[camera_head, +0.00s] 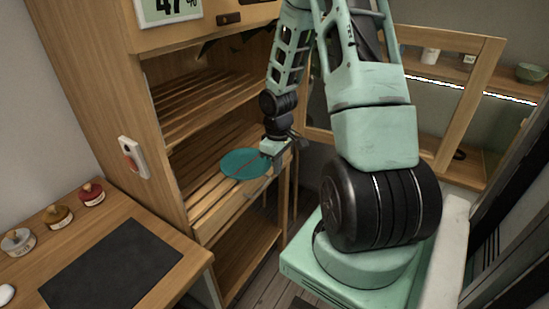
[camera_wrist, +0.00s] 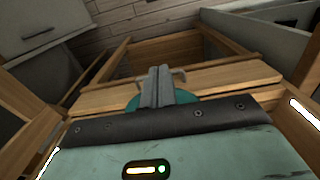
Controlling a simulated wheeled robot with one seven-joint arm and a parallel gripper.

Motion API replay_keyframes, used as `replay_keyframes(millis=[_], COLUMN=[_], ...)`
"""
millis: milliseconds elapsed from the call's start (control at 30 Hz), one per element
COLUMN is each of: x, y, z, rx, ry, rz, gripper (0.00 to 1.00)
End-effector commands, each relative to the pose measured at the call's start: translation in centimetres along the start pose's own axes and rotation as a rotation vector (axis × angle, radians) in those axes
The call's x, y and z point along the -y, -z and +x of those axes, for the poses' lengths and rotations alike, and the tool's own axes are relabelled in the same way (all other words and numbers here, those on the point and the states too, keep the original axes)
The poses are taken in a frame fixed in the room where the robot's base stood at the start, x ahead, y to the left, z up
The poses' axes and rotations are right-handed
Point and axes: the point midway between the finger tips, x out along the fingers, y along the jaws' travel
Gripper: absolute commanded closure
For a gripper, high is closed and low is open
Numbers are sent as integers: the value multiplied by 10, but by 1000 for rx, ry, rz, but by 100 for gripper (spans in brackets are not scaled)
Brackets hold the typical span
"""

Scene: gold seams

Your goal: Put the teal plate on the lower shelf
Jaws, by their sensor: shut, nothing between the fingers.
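The teal plate (camera_head: 241,164) lies flat on a slatted wooden shelf (camera_head: 205,207) of the open cabinet, below an upper slatted shelf (camera_head: 195,108). My gripper (camera_head: 265,158) is at the plate's right edge, near the shelf front. In the wrist view the two fingers of my gripper (camera_wrist: 161,84) are shut together with nothing between them. Parts of the teal plate (camera_wrist: 185,96) show on both sides of the fingers, which hide its middle. Whether the fingers touch the plate I cannot tell.
Another wooden level (camera_head: 250,258) is lower in the cabinet. A counter at left holds a dark mat (camera_head: 112,270) and several lidded jars, one with a red lid (camera_head: 91,193). A wooden wall shelf at right carries a green bowl (camera_head: 531,73).

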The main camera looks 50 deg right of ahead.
Motion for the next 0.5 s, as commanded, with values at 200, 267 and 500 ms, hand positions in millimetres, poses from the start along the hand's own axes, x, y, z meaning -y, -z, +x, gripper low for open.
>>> replay_keyframes(millis=[200, 267, 500], x=[2, 2, 0], y=[0, 1, 34], z=[47, 55, 50], rx=[5, 4, -1], ry=[4, 2, -1], rz=[-3, -3, -2], gripper=[100, 100, 100])
